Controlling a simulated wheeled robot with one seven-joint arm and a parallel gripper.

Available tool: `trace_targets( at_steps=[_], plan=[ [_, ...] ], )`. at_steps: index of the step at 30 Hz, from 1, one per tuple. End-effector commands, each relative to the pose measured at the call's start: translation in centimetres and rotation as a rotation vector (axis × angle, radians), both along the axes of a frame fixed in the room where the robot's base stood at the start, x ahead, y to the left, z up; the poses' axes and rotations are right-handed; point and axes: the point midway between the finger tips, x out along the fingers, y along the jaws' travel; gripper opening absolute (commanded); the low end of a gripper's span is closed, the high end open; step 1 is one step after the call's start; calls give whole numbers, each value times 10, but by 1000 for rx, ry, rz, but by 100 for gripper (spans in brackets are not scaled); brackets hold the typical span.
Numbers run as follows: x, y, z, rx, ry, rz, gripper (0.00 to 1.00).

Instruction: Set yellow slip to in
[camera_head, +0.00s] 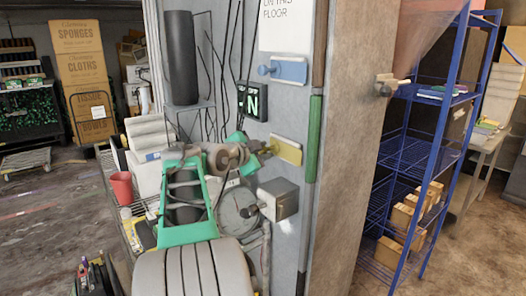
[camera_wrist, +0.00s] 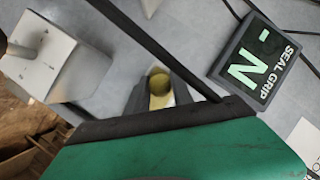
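The yellow slip (camera_head: 287,150) is a small yellow plate with a knob on the grey wall panel, below a blue plate of the same kind. My gripper (camera_head: 265,148), with a green body, is at the left end of the yellow slip, by its knob. In the wrist view the yellow knob (camera_wrist: 160,84) shows just beyond the green gripper body, with grey finger shapes (camera_wrist: 160,100) close on either side. I cannot tell whether the fingers touch the knob or stand apart from it. The gripper hides part of the slip.
The blue plate (camera_head: 290,70) with its knob is above. A lit display (camera_head: 252,102) reading N is up and left. A grey box with a knob (camera_head: 284,199) is just below. Dark cables hang nearby. A blue rack (camera_head: 447,120) stands right of the pillar.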

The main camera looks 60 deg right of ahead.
Motion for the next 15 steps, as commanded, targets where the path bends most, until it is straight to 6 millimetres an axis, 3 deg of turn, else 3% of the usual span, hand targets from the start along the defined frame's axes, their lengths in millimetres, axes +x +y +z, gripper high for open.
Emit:
trace_targets(
  at_steps=[9, 15],
  plan=[
    [0, 0, 0, 0, 0, 0, 1],
    [0, 0, 0, 0, 0, 0, 0]
  ],
)
